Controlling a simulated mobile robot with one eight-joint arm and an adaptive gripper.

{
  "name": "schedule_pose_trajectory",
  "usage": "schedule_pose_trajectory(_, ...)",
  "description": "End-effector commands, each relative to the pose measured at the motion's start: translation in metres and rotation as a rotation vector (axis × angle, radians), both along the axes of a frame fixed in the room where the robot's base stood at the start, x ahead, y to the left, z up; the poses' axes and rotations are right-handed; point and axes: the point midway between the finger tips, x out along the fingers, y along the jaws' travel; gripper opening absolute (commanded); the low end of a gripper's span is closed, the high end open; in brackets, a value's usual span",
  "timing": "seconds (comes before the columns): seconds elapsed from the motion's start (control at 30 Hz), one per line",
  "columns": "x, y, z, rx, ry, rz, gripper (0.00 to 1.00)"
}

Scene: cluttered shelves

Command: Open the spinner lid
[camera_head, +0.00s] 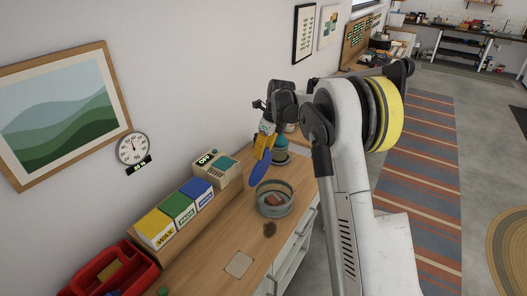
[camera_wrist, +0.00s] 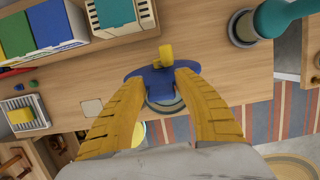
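The spinner lid (camera_head: 261,168) is a blue disc, tilted steeply at the end of my gripper (camera_head: 264,148) in the head view. In the wrist view the blue lid (camera_wrist: 137,71) shows between and around the yellow fingertips of my gripper (camera_wrist: 171,76), with a yellow knob just beyond them. The fingers appear shut on the lid; the exact contact is partly hidden. The spinner bowl (camera_head: 274,208) is a round grey-green container standing open on the wooden counter, with a reddish-brown item inside. The lid is above and to the left of the bowl, apart from it.
A beige device (camera_head: 218,168) and yellow, green and blue boxes (camera_head: 178,207) stand along the wall side. A red caddy (camera_head: 115,272) is at the near left. A teal object (camera_head: 280,152) stands behind the bowl.

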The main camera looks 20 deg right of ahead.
Motion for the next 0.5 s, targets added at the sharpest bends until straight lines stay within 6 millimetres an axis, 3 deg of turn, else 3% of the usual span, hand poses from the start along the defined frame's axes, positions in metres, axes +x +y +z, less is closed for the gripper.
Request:
schedule_pose_trajectory(0.33,-0.001,-0.001,0.0,-0.001,0.002,0.0,0.54)
schedule_pose_trajectory(0.5,-0.004,-0.003,0.016,-0.001,0.002,-0.001,0.54)
